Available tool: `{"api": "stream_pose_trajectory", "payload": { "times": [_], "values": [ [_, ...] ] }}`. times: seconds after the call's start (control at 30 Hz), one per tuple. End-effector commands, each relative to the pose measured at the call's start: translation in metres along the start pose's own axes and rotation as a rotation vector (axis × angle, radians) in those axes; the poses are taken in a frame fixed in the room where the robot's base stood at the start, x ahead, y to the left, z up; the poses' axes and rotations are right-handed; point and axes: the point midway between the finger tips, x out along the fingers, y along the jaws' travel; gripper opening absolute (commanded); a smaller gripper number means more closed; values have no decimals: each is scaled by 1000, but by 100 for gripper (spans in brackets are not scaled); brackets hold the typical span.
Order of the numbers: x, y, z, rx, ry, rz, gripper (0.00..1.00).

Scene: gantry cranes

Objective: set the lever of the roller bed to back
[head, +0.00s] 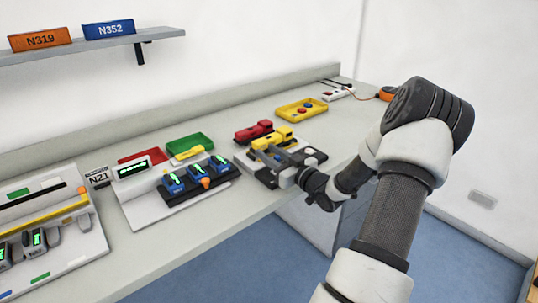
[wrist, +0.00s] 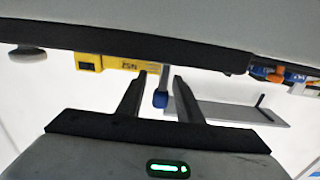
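My gripper (wrist: 164,80) shows in the wrist view with its two dark fingers apart. A blue-ended lever (wrist: 160,99) shows in the gap between them, with space on both sides. I cannot tell how deep it sits between the fingers or which way it is set. In the head view my gripper (head: 284,177) is low over a dark bed (head: 266,181) near the table's front edge, which looks like the roller bed. The lever is hidden by my arm there. A yellow vehicle marked N52 (wrist: 121,66) is close by, and it also shows in the head view (head: 272,139).
A red vehicle (head: 253,132) stands behind the yellow one. A yellow tray (head: 301,109) and an orange object (head: 387,94) lie farther back. A grey plate (wrist: 225,111) is right of the fingers.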

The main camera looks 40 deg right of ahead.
Motion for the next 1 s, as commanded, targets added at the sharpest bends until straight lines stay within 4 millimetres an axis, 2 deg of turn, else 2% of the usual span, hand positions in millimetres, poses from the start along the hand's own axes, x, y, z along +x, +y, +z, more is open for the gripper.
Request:
{"api": "stream_pose_trajectory", "payload": {
  "times": [0.3,0.5,0.67,1.0],
  "values": [
    [2,0,0,0,0,0,31],
    [2,0,0,0,0,0,0],
    [2,-2,2,-23,-1,-2,0],
    [3,-20,10,-384,-1,-3,0]
  ]
}}
